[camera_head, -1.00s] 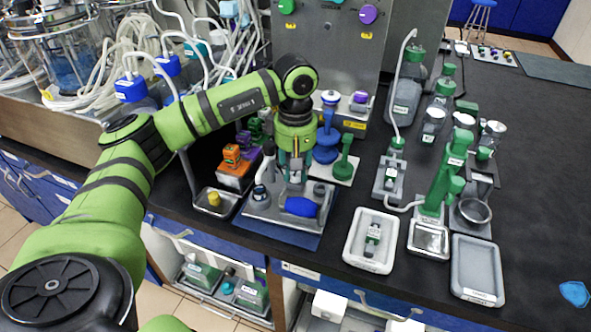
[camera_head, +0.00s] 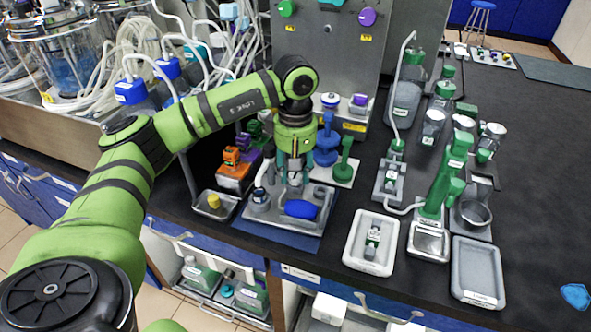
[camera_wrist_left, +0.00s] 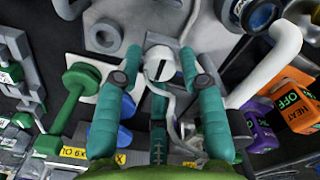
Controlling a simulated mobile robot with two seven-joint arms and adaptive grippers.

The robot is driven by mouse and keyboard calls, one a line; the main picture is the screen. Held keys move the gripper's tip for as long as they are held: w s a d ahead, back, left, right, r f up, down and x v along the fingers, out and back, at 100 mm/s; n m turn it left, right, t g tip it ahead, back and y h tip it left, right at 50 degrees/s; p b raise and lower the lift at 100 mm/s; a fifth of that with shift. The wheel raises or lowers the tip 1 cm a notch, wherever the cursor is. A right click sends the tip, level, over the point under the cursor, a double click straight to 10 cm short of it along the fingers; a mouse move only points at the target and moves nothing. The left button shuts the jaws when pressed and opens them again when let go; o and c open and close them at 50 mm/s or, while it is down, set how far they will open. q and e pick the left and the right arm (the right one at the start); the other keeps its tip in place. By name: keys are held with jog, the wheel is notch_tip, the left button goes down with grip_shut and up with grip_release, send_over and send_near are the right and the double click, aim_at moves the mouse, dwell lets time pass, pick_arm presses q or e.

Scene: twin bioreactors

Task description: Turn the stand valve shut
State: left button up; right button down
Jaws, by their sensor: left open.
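My left gripper (camera_head: 293,182) points down over a grey stand (camera_head: 262,218) on a blue mat, with its teal fingers spread. In the left wrist view the open fingertips (camera_wrist_left: 160,58) sit on either side of a pale round part with a dark slot (camera_wrist_left: 160,66), which looks like the stand valve. I cannot tell whether the fingers touch it. In the head view the gripper hides this part. A blue piece (camera_head: 300,208) lies at the front of the stand. My right gripper is not in view.
A blue post (camera_head: 327,150) and a green post (camera_head: 345,163) stand close to the right of the gripper. An orange block (camera_head: 234,176) and a small tray with a yellow piece (camera_head: 214,201) are to the left. White (camera_head: 352,257) and grey (camera_head: 460,285) trays lie to the right.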

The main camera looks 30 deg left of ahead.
aim_at(295, 176)
pick_arm(q)
notch_tip(295, 176, up, 12)
jog(key=shift+f, duration=0.15)
jog(key=shift+f, duration=0.15)
dwell(0.6)
